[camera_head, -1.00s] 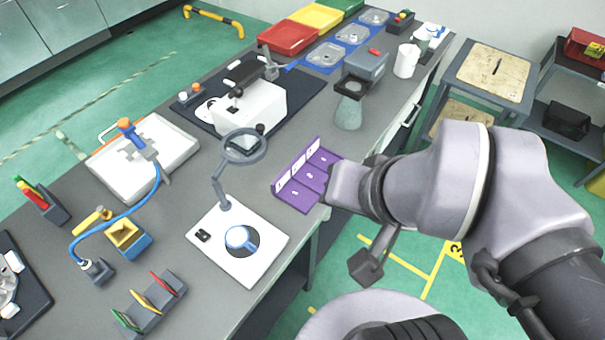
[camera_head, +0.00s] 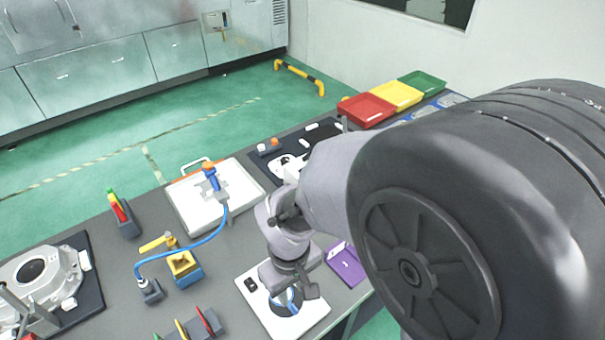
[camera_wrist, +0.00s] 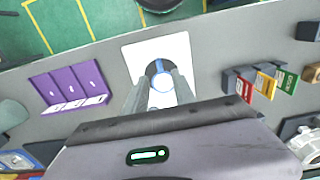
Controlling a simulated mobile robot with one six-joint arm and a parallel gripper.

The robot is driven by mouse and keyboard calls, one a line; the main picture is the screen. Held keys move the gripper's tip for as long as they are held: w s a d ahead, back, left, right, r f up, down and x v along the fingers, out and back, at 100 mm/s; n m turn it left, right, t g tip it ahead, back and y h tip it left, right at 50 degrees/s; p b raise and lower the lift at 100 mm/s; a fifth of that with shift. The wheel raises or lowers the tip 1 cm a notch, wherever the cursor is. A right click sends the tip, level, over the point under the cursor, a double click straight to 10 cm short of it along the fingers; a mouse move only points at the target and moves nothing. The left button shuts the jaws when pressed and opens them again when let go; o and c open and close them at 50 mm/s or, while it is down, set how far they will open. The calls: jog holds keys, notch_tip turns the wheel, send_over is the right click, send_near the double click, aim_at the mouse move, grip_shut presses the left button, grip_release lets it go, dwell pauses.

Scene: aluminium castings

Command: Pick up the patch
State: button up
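A round white and blue piece (camera_head: 287,302) sits on a dark round spot of the white board (camera_head: 312,318); it may be the patch, but I cannot tell for sure. In the wrist view the piece (camera_wrist: 160,80) shows between the two fingers of my gripper (camera_wrist: 159,90), and the board (camera_wrist: 132,52) lies beneath. The fingers are apart, with nothing seen held between them. In the head view my gripper (camera_head: 290,285) hangs over the board and partly covers the piece. I cannot tell how far above it the fingertips are.
A purple tray (camera_wrist: 62,86) stands to one side of the board, and a rack with red, yellow and green tabs (camera_wrist: 258,84) to the other. A yellow-and-blue box (camera_head: 184,268) and a white tray (camera_head: 190,222) stand behind. My arm hides much of the right side.

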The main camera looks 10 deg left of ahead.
aim_at(294, 307)
notch_tip(294, 307, down, 9)
jog(key=b, duration=0.3)
jog(key=shift+w+d+b, duration=0.1)
jog(key=shift+w+b, duration=0.05)
jog(key=shift+b, duration=0.15)
jog(key=shift+r, duration=0.15)
jog(key=shift+c, duration=0.4)
grip_shut()
